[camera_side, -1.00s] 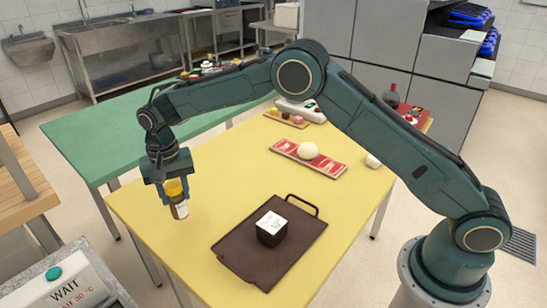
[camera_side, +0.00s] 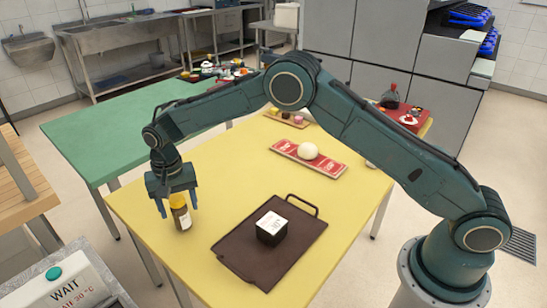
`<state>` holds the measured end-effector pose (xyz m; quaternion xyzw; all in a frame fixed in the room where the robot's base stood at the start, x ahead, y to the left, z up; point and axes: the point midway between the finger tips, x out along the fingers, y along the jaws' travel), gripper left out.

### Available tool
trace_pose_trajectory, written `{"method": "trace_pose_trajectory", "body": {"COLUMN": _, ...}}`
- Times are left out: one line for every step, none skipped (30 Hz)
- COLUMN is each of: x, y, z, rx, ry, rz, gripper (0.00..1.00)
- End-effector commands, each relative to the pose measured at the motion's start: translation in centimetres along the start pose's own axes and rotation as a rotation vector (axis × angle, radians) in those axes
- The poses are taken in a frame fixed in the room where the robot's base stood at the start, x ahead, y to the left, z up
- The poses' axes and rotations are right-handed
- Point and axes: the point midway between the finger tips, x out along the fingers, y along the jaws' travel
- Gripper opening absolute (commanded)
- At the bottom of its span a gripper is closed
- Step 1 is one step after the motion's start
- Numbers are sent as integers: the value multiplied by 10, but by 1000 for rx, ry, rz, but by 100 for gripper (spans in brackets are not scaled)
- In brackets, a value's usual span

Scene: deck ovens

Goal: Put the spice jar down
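The spice jar (camera_side: 181,217), brown with a yellow lid, stands upright on the yellow table (camera_side: 235,165), near its left edge. My gripper (camera_side: 177,206) points down over the jar. Its two fingers are spread wide, one on each side of the jar's upper part, with a gap visible between fingers and jar. The gripper is open.
A dark brown tray (camera_side: 236,255) with a black and white cube (camera_side: 272,228) lies to the right of the jar. Farther back are a red patterned board (camera_side: 325,165) with a white ball (camera_side: 308,151). A green table (camera_side: 95,135) adjoins behind.

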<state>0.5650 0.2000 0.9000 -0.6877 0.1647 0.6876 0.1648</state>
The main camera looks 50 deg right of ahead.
Motion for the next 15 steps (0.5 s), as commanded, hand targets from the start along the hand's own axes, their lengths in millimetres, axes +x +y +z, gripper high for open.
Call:
{"method": "trace_pose_trajectory", "body": {"x": 0, "y": 0, "z": 0, "rx": 0, "ry": 0, "rz": 0, "gripper": 60}}
{"method": "trace_pose_trajectory", "body": {"x": 0, "y": 0, "z": 0, "rx": 0, "ry": 0, "rz": 0, "gripper": 60}}
{"method": "trace_pose_trajectory", "body": {"x": 0, "y": 0, "z": 0, "rx": 0, "ry": 0, "rz": 0, "gripper": 60}}
{"method": "trace_pose_trajectory", "body": {"x": 0, "y": 0, "z": 0, "rx": 0, "ry": 0, "rz": 0, "gripper": 60}}
{"method": "trace_pose_trajectory", "body": {"x": 0, "y": 0, "z": 0, "rx": 0, "ry": 0, "rz": 0, "gripper": 60}}
{"method": "trace_pose_trajectory", "body": {"x": 0, "y": 0, "z": 0, "rx": 0, "ry": 0, "rz": 0, "gripper": 60}}
{"method": "trace_pose_trajectory", "body": {"x": -1, "y": 0, "z": 0, "rx": 0, "ry": 0, "rz": 0, "gripper": 60}}
{"method": "trace_pose_trajectory", "body": {"x": -1, "y": 0, "z": 0, "rx": 0, "ry": 0, "rz": 0, "gripper": 60}}
{"method": "trace_pose_trajectory", "body": {"x": -2, "y": 0, "z": 0, "rx": 0, "ry": 0, "rz": 0, "gripper": 60}}
{"method": "trace_pose_trajectory", "body": {"x": -3, "y": 0, "z": 0, "rx": 0, "ry": 0, "rz": 0, "gripper": 60}}
{"method": "trace_pose_trajectory", "body": {"x": -4, "y": 0, "z": 0, "rx": 0, "ry": 1, "rz": -1, "gripper": 60}}
{"method": "trace_pose_trajectory", "body": {"x": -6, "y": 0, "z": 0, "rx": 0, "ry": 1, "rz": -1, "gripper": 60}}
{"method": "trace_pose_trajectory", "body": {"x": -8, "y": 0, "z": 0, "rx": 0, "ry": 1, "rz": -1, "gripper": 60}}
{"method": "trace_pose_trajectory", "body": {"x": -10, "y": 0, "z": 0, "rx": 0, "ry": 1, "rz": -1, "gripper": 60}}
{"method": "trace_pose_trajectory", "body": {"x": -13, "y": 0, "z": 0, "rx": 0, "ry": 2, "rz": -2, "gripper": 60}}
